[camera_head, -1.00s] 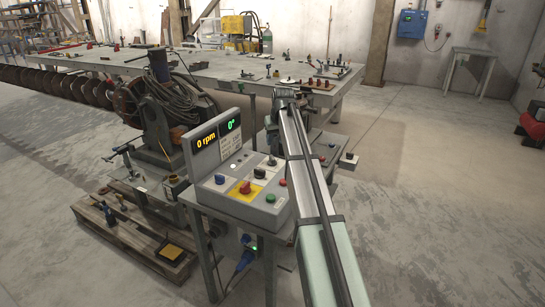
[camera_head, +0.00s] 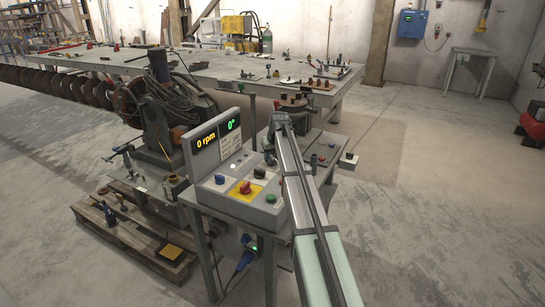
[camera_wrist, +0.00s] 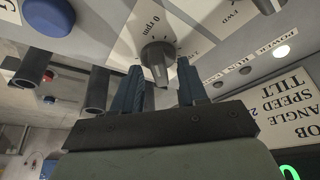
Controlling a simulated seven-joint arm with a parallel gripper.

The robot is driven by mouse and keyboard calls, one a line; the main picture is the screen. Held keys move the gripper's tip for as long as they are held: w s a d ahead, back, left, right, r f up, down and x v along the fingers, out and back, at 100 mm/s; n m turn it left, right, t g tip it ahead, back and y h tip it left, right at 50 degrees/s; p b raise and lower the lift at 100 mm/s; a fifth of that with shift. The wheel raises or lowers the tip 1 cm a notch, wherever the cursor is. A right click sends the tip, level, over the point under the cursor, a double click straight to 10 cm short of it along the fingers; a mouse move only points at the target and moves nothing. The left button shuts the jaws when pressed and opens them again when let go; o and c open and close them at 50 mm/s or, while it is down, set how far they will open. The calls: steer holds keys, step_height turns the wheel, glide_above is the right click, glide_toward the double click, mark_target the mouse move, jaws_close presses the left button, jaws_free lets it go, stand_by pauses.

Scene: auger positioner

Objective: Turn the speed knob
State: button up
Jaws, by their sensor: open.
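The speed knob (camera_wrist: 158,57) is a dark grey pointer knob on the light panel in the wrist view, beside a "0 rpm" mark. My gripper (camera_wrist: 160,68) is open, with one blue finger on each side of the knob; I cannot tell whether either finger touches it. In the head view my gripper and arm hide this knob at the right part of the control box (camera_head: 238,208). The display (camera_head: 206,140) reads 0 rpm in yellow and 0° in green.
Close by on the box are a red knob on a yellow plate (camera_head: 245,188), a green button (camera_head: 270,198), a blue button (camera_head: 220,179) and another black knob (camera_head: 259,173). A workbench (camera_head: 215,75) stands behind.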

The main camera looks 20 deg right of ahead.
steer(key=shift+c, duration=0.4)
jaws_close()
